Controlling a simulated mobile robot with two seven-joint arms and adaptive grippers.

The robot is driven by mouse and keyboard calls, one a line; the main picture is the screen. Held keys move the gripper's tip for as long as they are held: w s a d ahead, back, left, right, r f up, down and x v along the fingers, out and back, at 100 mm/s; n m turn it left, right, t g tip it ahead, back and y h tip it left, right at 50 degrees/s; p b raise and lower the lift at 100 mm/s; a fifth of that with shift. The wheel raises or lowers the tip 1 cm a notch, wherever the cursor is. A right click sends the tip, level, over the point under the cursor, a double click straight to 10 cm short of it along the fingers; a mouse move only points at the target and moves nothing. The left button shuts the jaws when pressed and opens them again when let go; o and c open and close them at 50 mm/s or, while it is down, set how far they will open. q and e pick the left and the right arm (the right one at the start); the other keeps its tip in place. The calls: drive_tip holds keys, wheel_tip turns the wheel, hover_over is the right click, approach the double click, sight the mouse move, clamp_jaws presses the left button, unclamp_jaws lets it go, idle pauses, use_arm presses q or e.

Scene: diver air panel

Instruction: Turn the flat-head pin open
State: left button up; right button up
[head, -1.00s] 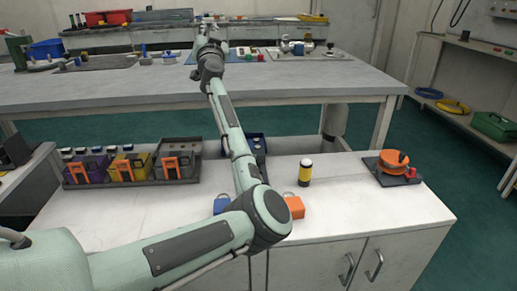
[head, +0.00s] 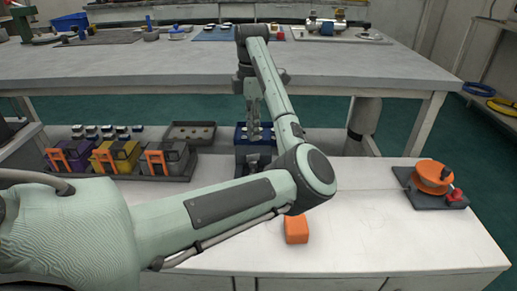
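I cannot pick out a flat-head pin for certain in the head view. My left gripper (head: 254,138) points down at the blue tray (head: 240,132) behind the white counter, and its fingers are small and partly merge with the tray. I cannot tell whether it is open or shut, or holds anything. An orange round wheel-like fitting (head: 433,177) sits on a dark plate at the right of the counter, with a red knob (head: 455,195) beside it. My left gripper is well away from it. My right gripper is not in view.
An orange block-like padlock (head: 296,230) lies on the counter (head: 380,235) below my left elbow. A dark rack (head: 182,163) with purple, yellow and grey boxes stands at left. A grey bench (head: 180,65) holds mats and metal fittings. The counter's middle right is clear.

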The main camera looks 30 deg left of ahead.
use_arm(q)
wheel_tip(320, 180, down, 8)
drive_tip(key=shift+s+r, duration=0.15)
drive_tip(key=shift+r, duration=0.1)
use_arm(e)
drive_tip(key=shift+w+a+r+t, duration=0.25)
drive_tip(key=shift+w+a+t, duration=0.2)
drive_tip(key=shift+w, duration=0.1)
use_arm(q)
clamp_jaws()
drive_tip(key=shift+n, duration=0.3)
